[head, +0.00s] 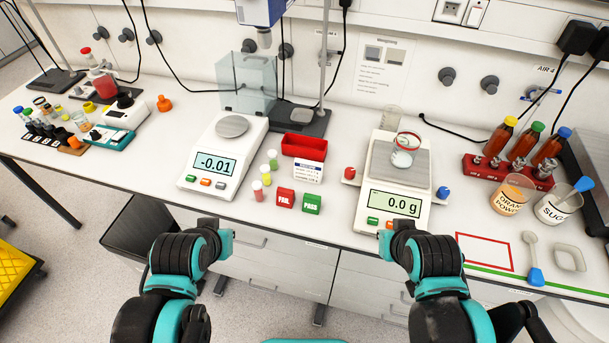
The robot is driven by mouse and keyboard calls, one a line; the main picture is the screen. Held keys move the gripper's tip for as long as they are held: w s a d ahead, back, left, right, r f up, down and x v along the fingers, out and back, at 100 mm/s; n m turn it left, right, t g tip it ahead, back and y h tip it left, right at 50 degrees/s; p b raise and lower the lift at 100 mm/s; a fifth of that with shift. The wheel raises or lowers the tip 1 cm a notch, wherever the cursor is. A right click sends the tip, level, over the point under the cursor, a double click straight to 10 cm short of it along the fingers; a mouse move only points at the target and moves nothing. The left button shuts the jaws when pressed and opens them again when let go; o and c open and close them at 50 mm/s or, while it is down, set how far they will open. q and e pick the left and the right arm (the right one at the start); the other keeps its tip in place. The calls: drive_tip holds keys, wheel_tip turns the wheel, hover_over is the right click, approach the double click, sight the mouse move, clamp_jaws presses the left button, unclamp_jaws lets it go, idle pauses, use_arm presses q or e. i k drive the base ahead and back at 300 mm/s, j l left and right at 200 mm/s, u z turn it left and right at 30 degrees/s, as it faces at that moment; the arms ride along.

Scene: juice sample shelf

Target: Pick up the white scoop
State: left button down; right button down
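A white scoop with a blue end (534,256) lies on the bench near its front edge at the right. Its pale end points away from me and its blue end toward the edge. My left gripper (222,241) is at the front edge of the bench, left of centre, far from the scoop. My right gripper (390,241) is at the front edge below the balance, well left of the scoop. Nothing shows held in either gripper. Their fingers are too small and foreshortened to tell open from shut.
A red outlined rectangle (484,251) lies left of the scoop, a small pale dish (569,258) right of it. Behind stand an orange powder beaker (511,196) and a sugar beaker (557,208) holding a blue-handled tool. The balance (395,205) stands behind my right gripper.

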sight(535, 277)
drive_tip(key=z, duration=1.65)
